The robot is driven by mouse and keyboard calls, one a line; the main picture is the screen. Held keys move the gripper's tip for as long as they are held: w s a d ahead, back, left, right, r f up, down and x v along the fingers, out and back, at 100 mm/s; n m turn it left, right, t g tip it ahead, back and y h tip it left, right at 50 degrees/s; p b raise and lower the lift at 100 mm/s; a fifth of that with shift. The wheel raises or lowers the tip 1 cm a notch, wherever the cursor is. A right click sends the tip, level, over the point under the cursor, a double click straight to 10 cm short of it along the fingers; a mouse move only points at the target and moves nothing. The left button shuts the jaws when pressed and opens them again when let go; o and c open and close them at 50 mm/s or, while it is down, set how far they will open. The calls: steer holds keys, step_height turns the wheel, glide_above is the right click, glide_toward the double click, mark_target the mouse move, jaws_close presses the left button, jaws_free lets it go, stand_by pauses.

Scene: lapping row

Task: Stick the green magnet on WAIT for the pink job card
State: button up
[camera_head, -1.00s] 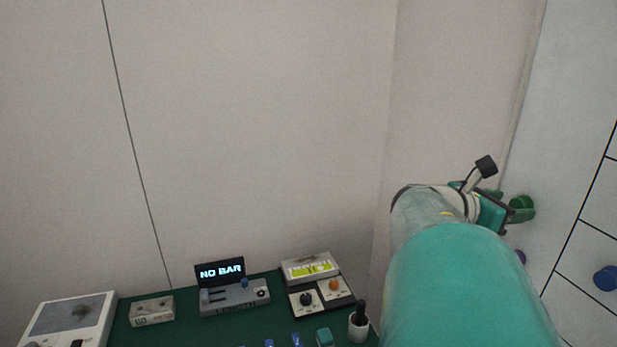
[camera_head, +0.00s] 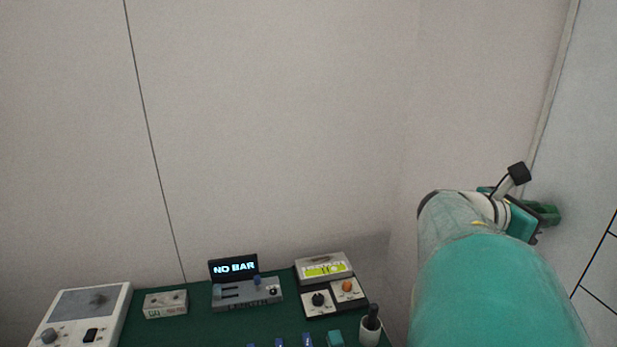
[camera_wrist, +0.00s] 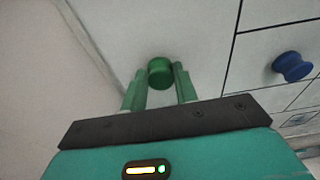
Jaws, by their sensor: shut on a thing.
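My gripper (camera_wrist: 159,78) is shut on the green magnet (camera_wrist: 160,70), a short round knob held between the green fingertips. In the wrist view it is at or very near the white board (camera_wrist: 200,28); I cannot tell whether it touches. In the head view my gripper (camera_head: 545,213) is at the right by the board (camera_head: 590,150), and the magnet is mostly hidden by the fingers. A blue magnet (camera_wrist: 293,66) sits on the board to the right, by the black grid lines. The pink job card and the WAIT label are not readable in view.
A green bench top (camera_head: 190,335) at the lower left holds a grey device (camera_head: 247,292) reading NO BAR, a small box (camera_head: 166,304), a white unit (camera_head: 85,315), a timer-like box (camera_head: 323,268) and a cup (camera_head: 370,330). The wall (camera_head: 280,120) above is bare.

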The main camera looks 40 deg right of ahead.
steer(key=shift+w+a, duration=0.1)
steer(key=shift+v, duration=0.8)
steer(key=shift+w+a+f, duration=0.1)
steer(key=shift+w+a, duration=0.15)
steer(key=shift+a, duration=0.3)
